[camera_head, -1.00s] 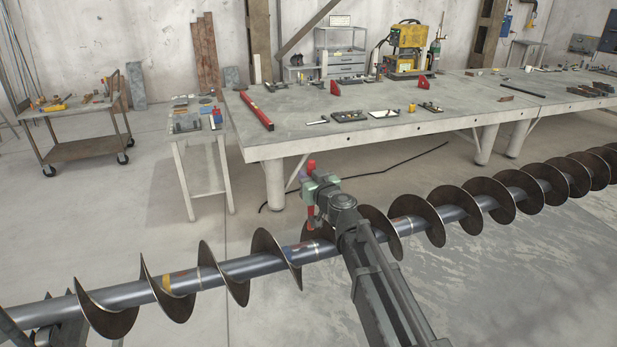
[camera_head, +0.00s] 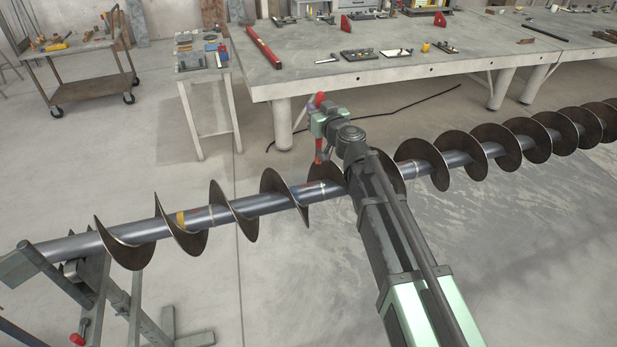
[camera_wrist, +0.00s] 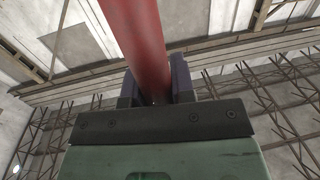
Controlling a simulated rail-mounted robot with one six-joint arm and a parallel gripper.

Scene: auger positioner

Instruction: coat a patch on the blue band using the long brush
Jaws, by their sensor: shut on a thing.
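The auger (camera_head: 265,204) is a long grey shaft with dark spiral flights, running from lower left to upper right in the head view. A bluish stretch of shaft (camera_head: 307,192) shows near a pale ring, just left of my arm; I cannot tell for certain that it is the blue band. My gripper (camera_head: 313,113) is above and behind the shaft there. It is shut on the red handle of the long brush (camera_head: 319,148), which hangs down towards the shaft. The red handle (camera_wrist: 142,40) also shows between the dark fingers in the wrist view. The bristles are not visible.
A yellow mark (camera_head: 181,219) lies further left on the shaft. A stand (camera_head: 100,290) supports the auger's left end. A large workbench (camera_head: 400,68), a small table (camera_head: 213,96) and a cart (camera_head: 78,88) stand behind. Open floor lies in front.

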